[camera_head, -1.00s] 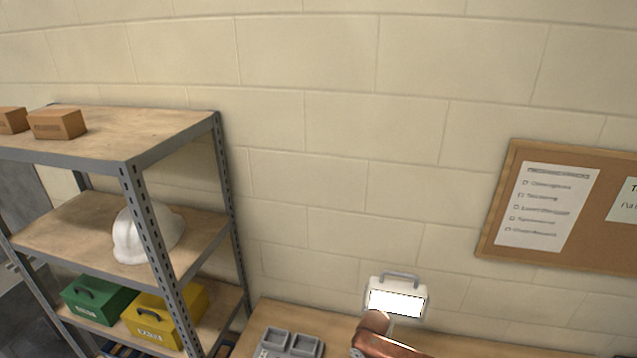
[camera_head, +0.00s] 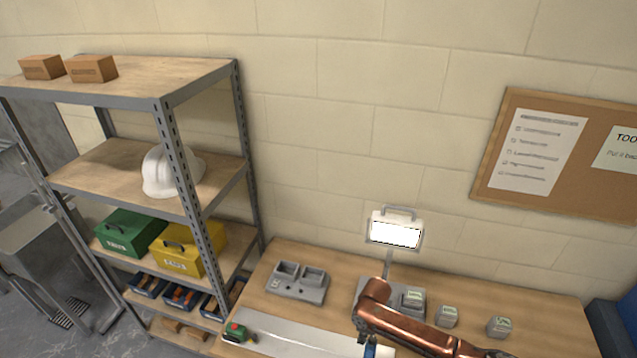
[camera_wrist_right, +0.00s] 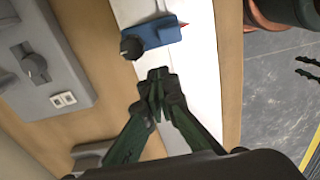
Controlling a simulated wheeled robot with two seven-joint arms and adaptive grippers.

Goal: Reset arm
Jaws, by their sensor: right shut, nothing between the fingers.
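My right arm (camera_head: 420,328) is copper-coloured and reaches over the wooden table (camera_head: 540,308) in the head view. My right gripper (camera_wrist_right: 158,78) shows in the right wrist view, with its dark fingers shut and empty. It is over the white strip (camera_wrist_right: 205,60) on the table, just below a blue tool (camera_wrist_right: 150,38) with a black knob, apart from it as far as I can tell. Two dark prongs (camera_wrist_right: 307,68) show at the right edge over the floor; I cannot tell if they are my left gripper. No left arm shows in the head view.
A grey twin-pocket tray (camera_head: 297,283), a lit white lamp (camera_head: 396,232), small grey blocks (camera_head: 447,316) and a green-and-red item (camera_head: 236,332) are on the table. A metal shelf (camera_head: 170,150) holding a white helmet (camera_head: 172,172) and toolboxes (camera_head: 180,250) stands left.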

